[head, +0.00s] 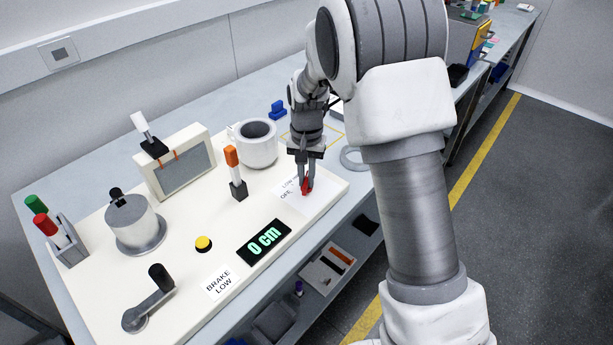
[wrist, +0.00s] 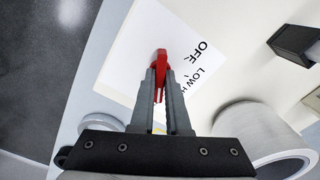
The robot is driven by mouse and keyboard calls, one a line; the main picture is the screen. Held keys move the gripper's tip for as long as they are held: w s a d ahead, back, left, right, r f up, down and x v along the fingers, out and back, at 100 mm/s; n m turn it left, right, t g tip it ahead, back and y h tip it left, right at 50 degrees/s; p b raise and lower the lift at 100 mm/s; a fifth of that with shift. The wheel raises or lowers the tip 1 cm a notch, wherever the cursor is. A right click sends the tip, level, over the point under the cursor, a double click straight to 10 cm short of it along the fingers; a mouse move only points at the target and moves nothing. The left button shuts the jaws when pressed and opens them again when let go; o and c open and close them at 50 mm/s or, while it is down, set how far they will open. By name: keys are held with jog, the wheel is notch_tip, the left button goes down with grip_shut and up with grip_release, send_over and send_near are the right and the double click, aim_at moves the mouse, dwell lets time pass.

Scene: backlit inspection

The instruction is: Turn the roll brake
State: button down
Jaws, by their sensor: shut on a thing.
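The roll brake is a small red knob (head: 307,188) on a white label plate (head: 290,205) at the right end of the cream panel. The plate shows OFF and LOW; a further marking is cut off behind my gripper. My gripper (head: 306,180) points down and is shut on the red knob. In the wrist view the red knob (wrist: 161,60) sticks out between the fingertips, and its lower part is hidden by them. I cannot tell exactly which mark it points at. A sign on the panel (head: 219,282) reads BRAKE LOW.
A display (head: 264,242) reads 0 cm. An orange-topped lever (head: 233,170), a yellow button (head: 204,244), a black-handled crank (head: 148,300) and a metal drum (head: 135,222) stand on the panel to the left. A white mug-like cylinder (head: 258,150) stands close left of my gripper.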

aim_at(307, 179)
jog(key=c, duration=0.9)
grip_release()
notch_tip(307, 179, up, 18)
jog(key=p, duration=0.1)
jog(key=shift+f+p, duration=0.25)
jog(key=shift+p, duration=0.15)
jog(key=s+d+r+n+t, duration=0.1)
jog(key=s+d+r, duration=0.25)
jog(key=s, duration=0.25)
jog(key=s+d+r+t, duration=0.2)
jog(key=s+d+r, duration=0.1)
jog(key=s+r, duration=0.3)
jog(key=s+d+f+n+t, duration=0.1)
jog(key=s+d, duration=0.1)
jog(key=s, duration=0.5)
jog(key=s+d+f+n+t, duration=0.1)
jog(key=s+d+f, duration=0.1)
jog(key=s, duration=0.5)
jog(key=shift+s+f+t, duration=0.25)
jog(key=shift+s+t, duration=0.05)
